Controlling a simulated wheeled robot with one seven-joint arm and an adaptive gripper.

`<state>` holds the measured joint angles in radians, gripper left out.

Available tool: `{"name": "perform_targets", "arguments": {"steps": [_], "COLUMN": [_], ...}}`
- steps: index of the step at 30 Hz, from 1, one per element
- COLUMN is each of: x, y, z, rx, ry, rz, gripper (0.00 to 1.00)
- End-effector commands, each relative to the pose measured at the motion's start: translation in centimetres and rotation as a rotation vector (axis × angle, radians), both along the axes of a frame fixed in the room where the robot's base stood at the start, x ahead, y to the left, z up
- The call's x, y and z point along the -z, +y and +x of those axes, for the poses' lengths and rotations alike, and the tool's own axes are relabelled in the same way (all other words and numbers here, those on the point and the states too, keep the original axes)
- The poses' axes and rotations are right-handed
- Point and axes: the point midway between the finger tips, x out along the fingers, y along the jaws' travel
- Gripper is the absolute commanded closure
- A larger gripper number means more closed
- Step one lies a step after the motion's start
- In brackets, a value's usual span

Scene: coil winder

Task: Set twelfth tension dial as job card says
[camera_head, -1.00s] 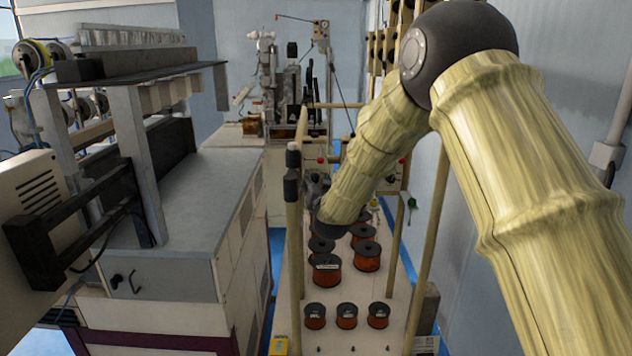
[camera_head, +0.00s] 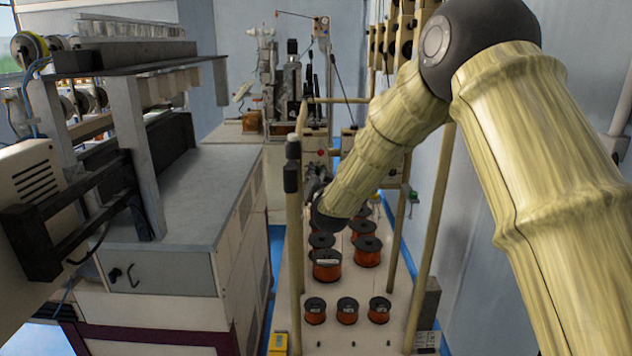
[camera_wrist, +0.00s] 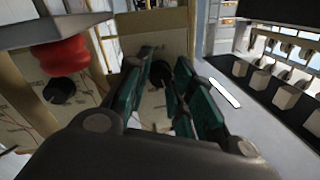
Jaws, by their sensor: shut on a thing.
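In the wrist view, my gripper (camera_wrist: 164,72) has its dark green fingers on both sides of a round black dial (camera_wrist: 160,76). The dial sits on a beige panel (camera_wrist: 158,30), and the fingers are shut on it. They cover part of it, and its pointer and scale cannot be read. A second black dial (camera_wrist: 60,90) is on a pale panel with printed scale lines to the left. In the head view, my forearm mostly hides my gripper and the held dial. I cannot make out a job card.
A red knob (camera_wrist: 62,54) under a grey plate is close at the left in the wrist view. Copper wire spools (camera_head: 327,265) stand on the pale bench below my arm, between upright posts (camera_head: 294,240). A grey-topped machine cabinet (camera_head: 185,195) is at the left.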

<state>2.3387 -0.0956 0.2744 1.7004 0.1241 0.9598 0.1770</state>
Motion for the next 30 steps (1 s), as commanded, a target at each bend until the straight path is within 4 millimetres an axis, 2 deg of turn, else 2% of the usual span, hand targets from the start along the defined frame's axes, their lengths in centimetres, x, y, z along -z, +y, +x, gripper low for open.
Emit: {"name": "perform_targets", "arguments": {"steps": [3,30], "x": [0.74,0.96], "y": [-0.11,0.11], "z": [0.03,0.02], "rx": [0.001,0.001], "ry": [-0.001,-0.001], "rz": [0.066,0.681], "gripper": [1.0,1.0]}}
